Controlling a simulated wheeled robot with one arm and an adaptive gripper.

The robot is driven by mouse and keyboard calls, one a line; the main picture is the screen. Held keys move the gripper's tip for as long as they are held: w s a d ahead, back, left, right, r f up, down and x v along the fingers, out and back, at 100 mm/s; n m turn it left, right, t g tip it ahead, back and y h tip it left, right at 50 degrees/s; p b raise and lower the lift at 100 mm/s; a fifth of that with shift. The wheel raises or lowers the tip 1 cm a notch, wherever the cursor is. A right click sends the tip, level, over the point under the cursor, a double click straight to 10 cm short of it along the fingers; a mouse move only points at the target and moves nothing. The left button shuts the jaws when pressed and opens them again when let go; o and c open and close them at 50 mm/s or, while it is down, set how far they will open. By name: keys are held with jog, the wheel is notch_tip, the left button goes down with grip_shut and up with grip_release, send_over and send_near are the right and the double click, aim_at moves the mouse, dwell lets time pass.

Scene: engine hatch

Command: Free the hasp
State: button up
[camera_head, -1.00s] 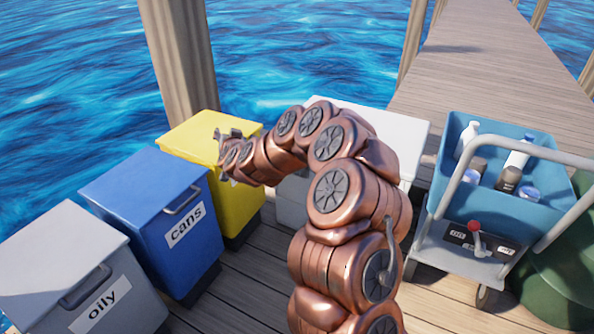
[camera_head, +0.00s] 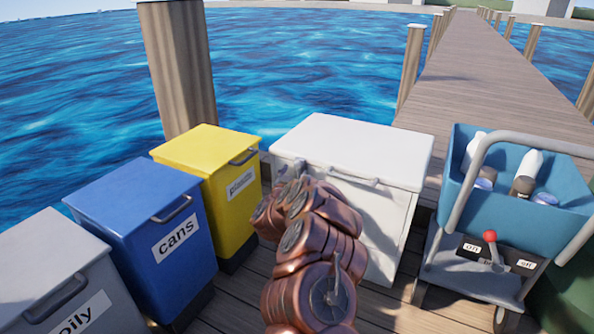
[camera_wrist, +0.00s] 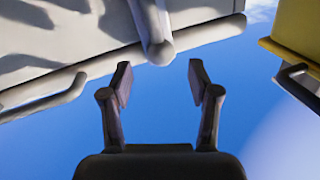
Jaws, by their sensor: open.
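A white chest (camera_head: 365,145) stands on the deck with its lid down. A bar-like piece, which looks like the hasp (camera_wrist: 150,25), is on its front in the wrist view. Its rounded end lies just beyond and between my fingertips, apparently apart from them. In the head view my arm hides most of the hasp area. My gripper (camera_wrist: 158,75) is open and empty; it also shows in the head view (camera_head: 292,178) before the chest's left front. The chest's handle (camera_wrist: 45,98) is left of my fingers in the wrist view. How the hasp is fastened is hidden.
A yellow bin (camera_head: 215,165) stands close left of the chest; its edge shows in the wrist view (camera_wrist: 295,35). A blue cans bin (camera_head: 140,215) and a grey oily bin (camera_head: 50,260) follow further left. A blue trolley (camera_head: 525,210) with bottles is at right. Water lies behind.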

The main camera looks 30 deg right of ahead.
aim_at(297, 167)
jog(key=shift+b+x, duration=0.6)
jog(key=shift+x, duration=0.9)
jog(key=shift+w+d+f, duration=0.1)
jog(key=shift+w+d, duration=0.25)
jog(key=shift+d, duration=0.05)
jog(key=shift+w+d, duration=0.2)
jog(key=shift+d, duration=0.05)
grip_shut()
